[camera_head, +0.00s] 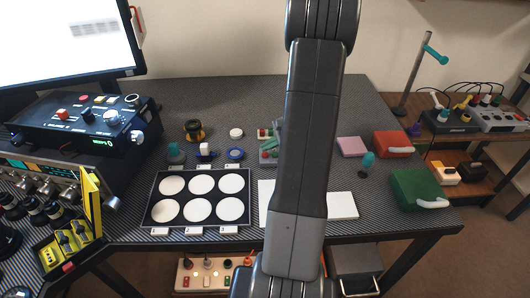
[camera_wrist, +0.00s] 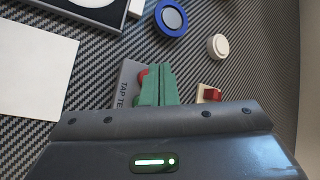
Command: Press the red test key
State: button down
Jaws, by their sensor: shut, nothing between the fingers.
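A grey box with "TAP TE" lettering (camera_wrist: 128,88) lies on the dark table in the wrist view, partly hidden by my gripper. A round red key (camera_wrist: 142,76) shows on it, right beside my fingers. My gripper (camera_wrist: 162,72) has green fingers, shut and empty, over the box; whether they touch the key I cannot tell. In the head view the box (camera_head: 266,158) shows at the left edge of my arm, mostly hidden. A small red piece on a pale base (camera_wrist: 211,94) lies right of my fingers in the wrist view.
A blue ring part (camera_wrist: 171,17) and a white round part (camera_wrist: 218,46) lie beyond my fingers. A tray with white round pads (camera_head: 153,197) is left of my arm. A pink block (camera_head: 352,146), red case (camera_head: 391,143) and green case (camera_head: 416,190) stand to the right.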

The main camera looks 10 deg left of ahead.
jog(key=shift+r, duration=0.15)
notch_tip(320, 180, up, 5)
jog(key=p, duration=0.3)
dwell(0.4)
dwell(0.7)
